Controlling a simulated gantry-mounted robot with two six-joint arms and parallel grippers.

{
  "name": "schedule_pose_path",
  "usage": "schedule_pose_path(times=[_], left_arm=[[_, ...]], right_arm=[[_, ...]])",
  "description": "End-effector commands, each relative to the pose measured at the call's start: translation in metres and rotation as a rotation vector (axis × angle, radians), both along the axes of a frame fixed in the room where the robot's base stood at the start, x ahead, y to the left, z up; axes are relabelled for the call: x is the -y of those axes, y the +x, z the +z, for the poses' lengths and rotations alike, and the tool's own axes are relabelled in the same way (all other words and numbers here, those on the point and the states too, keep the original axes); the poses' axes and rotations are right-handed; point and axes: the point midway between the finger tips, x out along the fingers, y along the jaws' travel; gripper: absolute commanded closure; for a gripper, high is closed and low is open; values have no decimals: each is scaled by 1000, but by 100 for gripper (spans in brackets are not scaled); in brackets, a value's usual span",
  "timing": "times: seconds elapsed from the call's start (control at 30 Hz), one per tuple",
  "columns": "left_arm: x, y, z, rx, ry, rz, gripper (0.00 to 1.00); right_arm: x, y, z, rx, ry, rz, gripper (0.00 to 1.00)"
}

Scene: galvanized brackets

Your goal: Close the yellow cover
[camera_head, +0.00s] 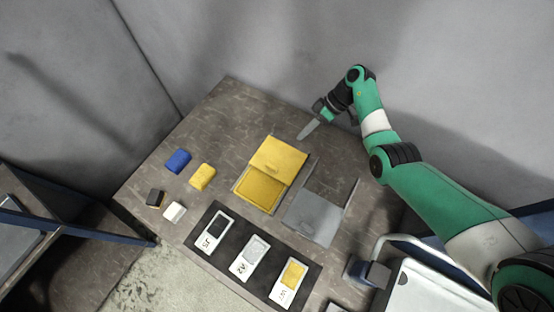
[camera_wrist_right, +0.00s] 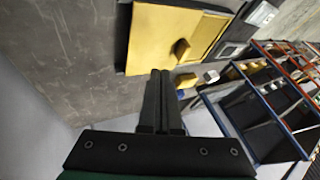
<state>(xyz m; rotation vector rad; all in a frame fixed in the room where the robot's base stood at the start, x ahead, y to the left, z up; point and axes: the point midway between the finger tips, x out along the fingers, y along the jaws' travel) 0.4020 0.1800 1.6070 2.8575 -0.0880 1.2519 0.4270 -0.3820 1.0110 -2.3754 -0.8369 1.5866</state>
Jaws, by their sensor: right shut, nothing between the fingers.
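The yellow cover (camera_head: 278,158) is a flat plate at the far end of a yellow box (camera_head: 258,189) in the middle of the table. The box's near part shows uncovered, with a darker rim. My left gripper is not in view.
A grey plate (camera_head: 314,217) lies right of the yellow box. A black mat (camera_head: 229,262) with several labelled cards lies in front. Blue (camera_head: 178,161), yellow (camera_head: 201,177), black (camera_head: 156,198) and white (camera_head: 174,212) blocks sit at left. The far left table is clear.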

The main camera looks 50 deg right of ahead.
Motion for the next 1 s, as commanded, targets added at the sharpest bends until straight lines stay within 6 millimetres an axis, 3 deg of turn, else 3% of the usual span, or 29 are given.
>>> schedule_pose_path(times=[0.23, 0.63, 0.73, 1.0], left_arm=[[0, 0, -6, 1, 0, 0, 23], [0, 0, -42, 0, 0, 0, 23], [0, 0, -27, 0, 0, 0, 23], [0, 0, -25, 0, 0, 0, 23]], right_arm=[[-12, 6, -15, 1, 0, 4, 100], [-57, 30, -85, 3, 0, 6, 100], [-74, 25, -75, 6, -2, 7, 100], [-94, 22, -77, 4, -2, 4, 100]])
